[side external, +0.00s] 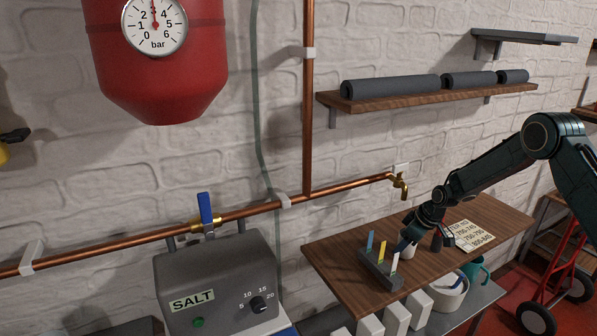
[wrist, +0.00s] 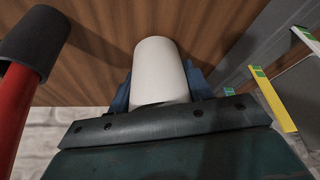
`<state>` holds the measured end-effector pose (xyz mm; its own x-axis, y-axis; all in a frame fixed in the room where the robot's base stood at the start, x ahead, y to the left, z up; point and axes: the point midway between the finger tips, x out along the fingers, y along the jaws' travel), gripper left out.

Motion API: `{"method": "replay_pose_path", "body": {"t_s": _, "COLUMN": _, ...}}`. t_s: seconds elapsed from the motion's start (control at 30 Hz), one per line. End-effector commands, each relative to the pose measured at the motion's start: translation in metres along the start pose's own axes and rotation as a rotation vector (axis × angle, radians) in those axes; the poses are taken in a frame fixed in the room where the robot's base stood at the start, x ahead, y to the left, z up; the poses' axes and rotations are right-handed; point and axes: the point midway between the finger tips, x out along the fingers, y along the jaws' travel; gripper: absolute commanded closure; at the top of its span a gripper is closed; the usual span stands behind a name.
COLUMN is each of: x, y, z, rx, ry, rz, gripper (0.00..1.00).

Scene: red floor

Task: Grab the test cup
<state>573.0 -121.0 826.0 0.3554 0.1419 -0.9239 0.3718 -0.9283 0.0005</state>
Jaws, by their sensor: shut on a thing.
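The test cup, a plain white cup (wrist: 160,72), fills the middle of the wrist view, against the brown wooden bench top. My gripper (wrist: 160,92) has its blue fingers on both sides of the cup and is shut on it. In the side external view, my gripper (side external: 405,243) is low over the wooden bench (side external: 335,252), just behind the strip holder. There the cup is mostly hidden by my gripper and the holder. Whether the cup touches the bench is hard to tell.
A dark holder (side external: 379,272) with upright coloured strips stands close beside my gripper; a yellow strip (wrist: 275,102) shows at right in the wrist view. A red rod with a dark cap (wrist: 33,45) is at left there. A printed card (side external: 470,235) lies on the bench.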

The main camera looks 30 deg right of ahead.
Motion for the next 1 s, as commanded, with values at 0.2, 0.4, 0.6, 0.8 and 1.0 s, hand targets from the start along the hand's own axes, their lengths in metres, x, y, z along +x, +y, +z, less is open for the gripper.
{"method": "replay_pose_path", "body": {"t_s": 0.2, "x": -0.009, "y": 0.000, "z": 0.020, "rx": 0.002, "ry": 0.000, "rz": 0.000, "gripper": 0.77}}
{"method": "replay_pose_path", "body": {"t_s": 0.4, "x": -0.016, "y": 0.000, "z": 0.038, "rx": 0.002, "ry": 0.000, "rz": -0.001, "gripper": 0.77}}
{"method": "replay_pose_path", "body": {"t_s": 0.6, "x": -0.024, "y": 0.000, "z": 0.056, "rx": 0.002, "ry": 0.000, "rz": -0.001, "gripper": 0.77}}
{"method": "replay_pose_path", "body": {"t_s": 0.8, "x": -0.032, "y": 0.000, "z": 0.075, "rx": 0.002, "ry": 0.000, "rz": 0.000, "gripper": 0.77}}
{"method": "replay_pose_path", "body": {"t_s": 1.0, "x": -0.039, "y": 0.000, "z": 0.093, "rx": 0.002, "ry": 0.000, "rz": 0.000, "gripper": 0.77}}
